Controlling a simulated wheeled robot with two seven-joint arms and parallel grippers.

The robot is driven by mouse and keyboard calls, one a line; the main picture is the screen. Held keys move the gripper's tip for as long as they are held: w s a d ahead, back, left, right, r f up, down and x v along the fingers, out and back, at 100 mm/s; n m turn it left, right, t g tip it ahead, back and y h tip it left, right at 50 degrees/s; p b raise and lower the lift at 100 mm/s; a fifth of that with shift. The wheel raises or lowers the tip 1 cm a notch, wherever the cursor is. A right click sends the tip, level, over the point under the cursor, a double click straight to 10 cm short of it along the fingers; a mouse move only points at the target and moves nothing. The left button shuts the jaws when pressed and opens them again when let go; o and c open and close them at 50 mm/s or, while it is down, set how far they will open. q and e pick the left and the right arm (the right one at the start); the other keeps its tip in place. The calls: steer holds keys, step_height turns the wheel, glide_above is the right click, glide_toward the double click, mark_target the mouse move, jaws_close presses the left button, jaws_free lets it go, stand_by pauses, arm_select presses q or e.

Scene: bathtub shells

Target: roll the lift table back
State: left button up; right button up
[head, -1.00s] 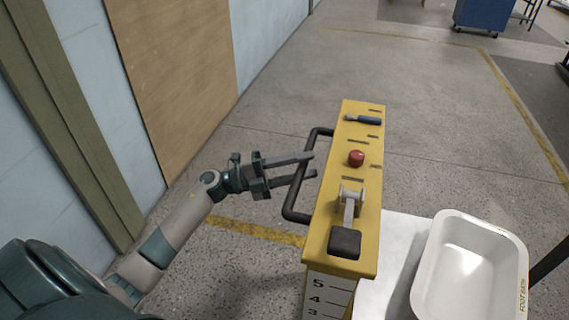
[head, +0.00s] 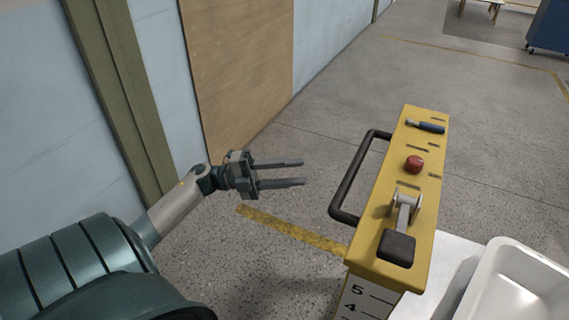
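The lift table's yellow control column (head: 421,190) stands right of centre, with a red button, a blue-handled tool, a lever with a dark pad on top, and a number scale on its front. Its black bar handle (head: 352,182) sticks out on the left side. The white table top (head: 452,268) shows at the lower right. My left gripper (head: 303,172) is open and empty, to the left of the handle and apart from it, its fingers pointing right towards it. My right gripper is not in view.
A white tub shell (head: 490,290) sits on the table top, cut off by the frame. A blue wall with a wooden panel (head: 238,70) runs along the left. A blue cabinet (head: 550,28) stands far at the upper right. The floor beyond the column is clear.

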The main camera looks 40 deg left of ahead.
arm_select(q)
steer(key=shift+v, duration=0.95)
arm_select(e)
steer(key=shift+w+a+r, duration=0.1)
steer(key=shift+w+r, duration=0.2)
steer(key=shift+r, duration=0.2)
arm_select(q)
steer(key=shift+f, duration=0.1)
